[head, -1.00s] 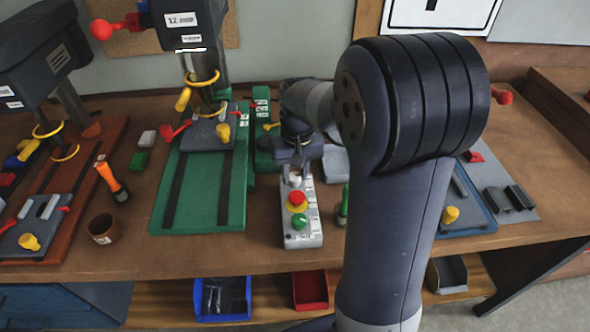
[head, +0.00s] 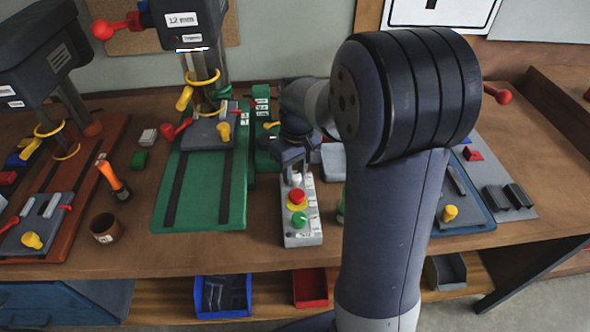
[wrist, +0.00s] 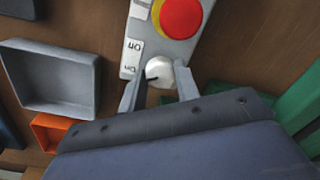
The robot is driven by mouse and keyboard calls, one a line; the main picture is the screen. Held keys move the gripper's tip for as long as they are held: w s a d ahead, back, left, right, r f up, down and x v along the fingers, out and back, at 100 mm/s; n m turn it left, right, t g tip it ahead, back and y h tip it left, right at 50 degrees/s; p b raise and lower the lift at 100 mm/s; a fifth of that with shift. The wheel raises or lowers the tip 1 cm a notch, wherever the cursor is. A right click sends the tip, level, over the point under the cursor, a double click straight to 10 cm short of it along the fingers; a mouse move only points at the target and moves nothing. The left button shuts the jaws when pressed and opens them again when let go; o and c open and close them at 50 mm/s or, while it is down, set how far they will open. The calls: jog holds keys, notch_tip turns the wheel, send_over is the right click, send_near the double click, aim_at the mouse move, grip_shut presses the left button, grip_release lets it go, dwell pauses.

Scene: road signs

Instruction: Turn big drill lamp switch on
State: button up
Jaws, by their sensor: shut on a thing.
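A grey control box (head: 290,239) lies on the bench, right of the green drill base. It carries a red button on a yellow ring (head: 297,197), a green knob (head: 300,219) and a small white knob (head: 297,180) at its far end. In the wrist view the white knob (wrist: 159,69) has a dark pointer mark, beside small printed labels on the box that I cannot read surely. My gripper (wrist: 158,77) has one finger on each side of this knob and is shut on it. In the head view my gripper (head: 294,172) is partly hidden by its own wrist.
The big drill's green base (head: 205,205) stands close on the left, its head (head: 184,22) above. A grey tray (wrist: 55,82) and an orange bin (wrist: 52,130) are near my gripper.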

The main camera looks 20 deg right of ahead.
aim_at(296, 174)
jog(key=o, duration=1)
jog(key=shift+c, duration=0.2)
notch_tip(296, 174, up, 11)
jog(key=shift+d, duration=0.25)
jog(key=shift+w+f, duration=0.1)
jog(key=shift+f, duration=0.05)
jog(key=f, duration=1.1)
jog(key=shift+a, duration=0.25)
jog(key=shift+r, duration=0.15)
jog(key=shift+m, duration=0.3)
